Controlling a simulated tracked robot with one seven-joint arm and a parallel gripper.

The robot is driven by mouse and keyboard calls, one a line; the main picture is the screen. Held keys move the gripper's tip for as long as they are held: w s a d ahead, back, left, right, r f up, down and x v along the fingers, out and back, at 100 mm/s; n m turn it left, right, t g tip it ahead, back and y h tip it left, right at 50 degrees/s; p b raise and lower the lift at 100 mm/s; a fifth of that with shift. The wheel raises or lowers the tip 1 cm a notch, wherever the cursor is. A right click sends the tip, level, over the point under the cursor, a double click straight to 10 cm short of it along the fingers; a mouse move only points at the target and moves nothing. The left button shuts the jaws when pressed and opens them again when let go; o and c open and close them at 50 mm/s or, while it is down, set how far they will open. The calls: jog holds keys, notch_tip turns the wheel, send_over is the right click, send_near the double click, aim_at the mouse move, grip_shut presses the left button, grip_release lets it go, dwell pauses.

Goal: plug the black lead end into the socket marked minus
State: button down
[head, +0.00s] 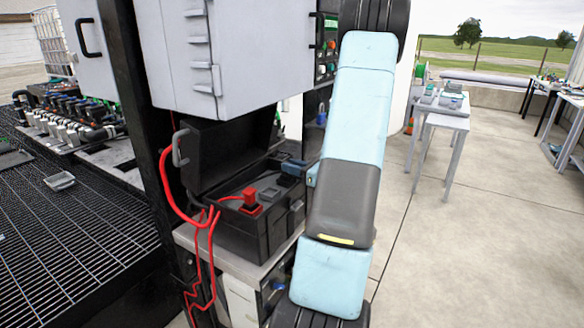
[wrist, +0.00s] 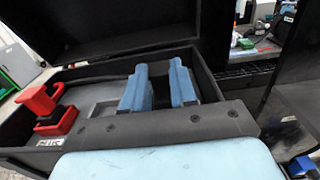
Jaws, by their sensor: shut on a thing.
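An open black box (head: 262,232) stands on a grey ledge, and a red lead end (head: 250,201) sits upright in its left part. The red lead end also shows at the left in the wrist view (wrist: 42,103). My gripper (wrist: 160,90), with blue fingers, is over the right part of the box, and it also shows in the head view (head: 291,168). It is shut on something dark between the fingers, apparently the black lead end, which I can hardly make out. The socket marked minus cannot be made out.
The raised black lid (head: 212,150) stands behind the box, under a grey cabinet (head: 235,55). Red cables (head: 190,212) hang at the box's left beside a black post (head: 140,110).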

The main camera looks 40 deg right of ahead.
jog(key=c, duration=0.8)
grip_release()
jog(key=v, duration=1.3)
jog(key=shift+s+d, duration=0.2)
jog(key=shift+s, duration=0.15)
jog(key=w+a+r+n+g+y, duration=0.15)
jog(key=a+r+n+g, duration=0.4)
jog(key=a, duration=0.75)
jog(key=w+a+r+n+g+y, duration=0.1)
jog(key=a+r+n+g+y, duration=0.15)
jog(key=a+n+g, duration=0.65)
jog(key=s+a+r+n+t+h, duration=0.1)
jog(key=s+a+r+n+h, duration=0.3)
jog(key=a+n, duration=0.3)
jog(key=s+a+r+n+t+h, duration=0.2)
jog(key=s+a+r+n+h, duration=0.3)
jog(key=n, duration=0.5)
jog(key=shift+s+a+n+h, duration=0.35)
jog(key=shift+s+a+h, duration=0.05)
jog(key=shift+s+a, duration=0.65)
